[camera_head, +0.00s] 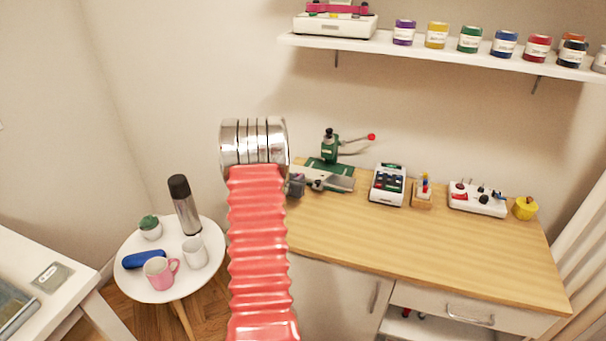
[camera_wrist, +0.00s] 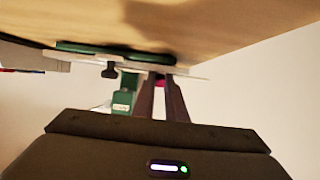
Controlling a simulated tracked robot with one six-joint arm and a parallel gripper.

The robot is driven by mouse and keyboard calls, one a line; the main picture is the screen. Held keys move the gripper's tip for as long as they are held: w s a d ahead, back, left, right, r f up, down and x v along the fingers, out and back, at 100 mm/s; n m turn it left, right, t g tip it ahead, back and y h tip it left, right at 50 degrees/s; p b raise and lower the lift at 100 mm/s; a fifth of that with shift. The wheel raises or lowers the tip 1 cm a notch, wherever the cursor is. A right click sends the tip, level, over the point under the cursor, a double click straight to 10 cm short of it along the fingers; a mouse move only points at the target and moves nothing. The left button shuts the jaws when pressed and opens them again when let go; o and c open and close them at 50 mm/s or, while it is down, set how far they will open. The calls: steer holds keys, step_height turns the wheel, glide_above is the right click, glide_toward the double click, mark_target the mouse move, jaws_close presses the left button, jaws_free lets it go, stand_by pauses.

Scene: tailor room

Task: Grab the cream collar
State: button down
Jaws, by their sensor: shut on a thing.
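A pale, flat piece that looks like the cream collar (camera_head: 338,182) lies at the front of the green press (camera_head: 328,150) on the wooden worktop. In the wrist view the pale strip (camera_wrist: 190,71) shows nearly edge-on beside the green base (camera_wrist: 85,46). My gripper (camera_head: 297,185) is at its left end in the head view, partly hidden by my arm. In the wrist view the dark fingers of my gripper (camera_wrist: 160,78) are close together at the strip's edge, shut on it. The exact contact is small and dim.
A calculator-like device (camera_head: 388,185), a small wooden holder (camera_head: 422,193) and a white control box (camera_head: 477,199) stand right of the press. A round white table (camera_head: 140,285) with a flask and mugs is at the left. The worktop's front (camera_head: 440,245) is clear.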

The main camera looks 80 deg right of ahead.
step_height(320, 180, up, 18)
stand_by(0.8)
